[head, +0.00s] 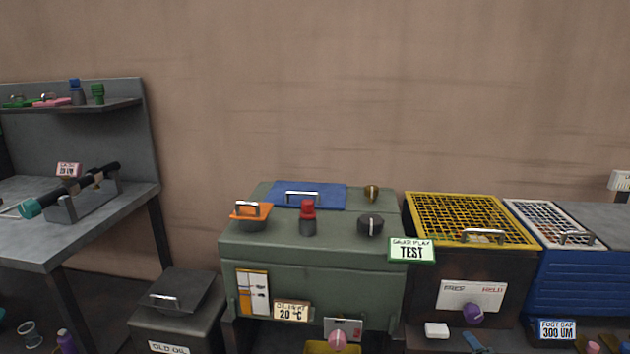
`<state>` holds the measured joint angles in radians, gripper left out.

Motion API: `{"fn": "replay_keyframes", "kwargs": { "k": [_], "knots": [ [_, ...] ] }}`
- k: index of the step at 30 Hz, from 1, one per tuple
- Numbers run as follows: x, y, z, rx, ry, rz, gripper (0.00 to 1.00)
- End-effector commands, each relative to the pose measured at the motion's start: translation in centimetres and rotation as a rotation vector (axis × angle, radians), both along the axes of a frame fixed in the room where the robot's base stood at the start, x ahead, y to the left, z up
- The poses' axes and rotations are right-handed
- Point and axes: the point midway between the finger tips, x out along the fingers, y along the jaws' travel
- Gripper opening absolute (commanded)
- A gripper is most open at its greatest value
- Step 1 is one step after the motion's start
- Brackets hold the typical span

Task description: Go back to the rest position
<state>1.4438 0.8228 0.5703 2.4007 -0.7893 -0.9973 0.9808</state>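My gripper is not visible in the head view, and no part of the arm shows clearly. The task names no object. In front of me stands a green chest (312,255) with a blue panel with a handle (308,194) on its top. An orange-topped pot (251,214), a red-topped cylinder (308,217), a dark knob-like piece (370,224) and a small brass piece (371,192) also stand on the top.
A grey workbench (128,205) with a shelf (75,107) is at left. A lidded bin (176,303) stands beside the chest. A yellow-grid box (470,219) and a blue box (580,285) are at right. A plain wall (330,90) rises behind.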

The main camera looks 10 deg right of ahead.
Motion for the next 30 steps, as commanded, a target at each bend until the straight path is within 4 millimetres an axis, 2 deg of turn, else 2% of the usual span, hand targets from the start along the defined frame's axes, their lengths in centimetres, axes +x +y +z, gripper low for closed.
{"fn": "replay_keyframes", "kwargs": {
  "k": [1,3,8,11,17,23,30],
  "knots": [
    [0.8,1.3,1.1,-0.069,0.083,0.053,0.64],
    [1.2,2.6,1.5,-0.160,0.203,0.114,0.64],
    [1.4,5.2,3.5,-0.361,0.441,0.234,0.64],
    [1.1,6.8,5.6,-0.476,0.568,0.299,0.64],
    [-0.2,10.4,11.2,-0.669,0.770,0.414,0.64],
    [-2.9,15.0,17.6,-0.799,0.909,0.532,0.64],
    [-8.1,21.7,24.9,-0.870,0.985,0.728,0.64]
  ]
}}
